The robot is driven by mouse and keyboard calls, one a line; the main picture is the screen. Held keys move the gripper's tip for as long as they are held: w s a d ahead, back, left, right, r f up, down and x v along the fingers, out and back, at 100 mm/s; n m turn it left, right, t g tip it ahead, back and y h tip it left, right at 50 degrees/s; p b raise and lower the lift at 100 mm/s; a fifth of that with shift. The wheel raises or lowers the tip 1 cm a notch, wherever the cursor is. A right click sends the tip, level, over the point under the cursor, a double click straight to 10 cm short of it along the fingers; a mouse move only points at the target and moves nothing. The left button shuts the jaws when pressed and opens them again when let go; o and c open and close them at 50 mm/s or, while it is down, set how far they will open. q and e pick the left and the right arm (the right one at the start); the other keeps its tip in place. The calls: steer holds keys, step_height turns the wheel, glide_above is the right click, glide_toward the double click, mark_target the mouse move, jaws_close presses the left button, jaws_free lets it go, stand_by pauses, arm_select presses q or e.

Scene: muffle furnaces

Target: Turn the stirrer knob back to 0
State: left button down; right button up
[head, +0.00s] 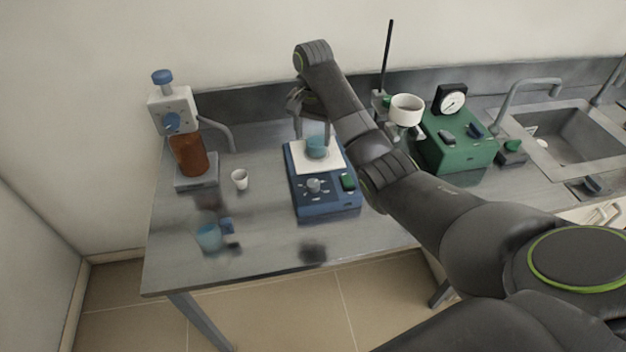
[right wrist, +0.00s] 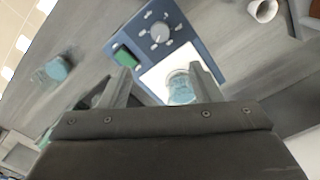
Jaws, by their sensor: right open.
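The blue stirrer (head: 325,199) stands on the table with a white top plate. Its grey round knob (head: 313,185) is on the sloped front panel among white marks; it also shows unobstructed in the right wrist view (right wrist: 160,32). Which mark it points to is too small to tell. A green switch (head: 348,182) is right of the knob. A glass beaker with blue liquid (head: 316,148) is on the plate. My right gripper (head: 313,134) is open, pointing down at the beaker, behind the knob. In the wrist view the beaker (right wrist: 181,88) is near one finger; contact is unclear.
Another blue-liquid beaker (head: 209,238) stands at the front left of the table. A small white cup (head: 240,179) is left of the stirrer. A device with a brown flask (head: 189,155) is farther left. A green box with a gauge (head: 457,140) and a sink (head: 575,135) are right.

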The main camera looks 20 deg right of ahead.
steer(key=f+b, duration=0.1)
glide_above(313, 183)
step_height(313, 183, down, 6)
step_height(313, 183, down, 9)
steer(key=shift+r+p, duration=0.1)
steer(key=shift+p, duration=0.2)
steer(key=shift+f, duration=0.75)
steer(key=c, duration=1)
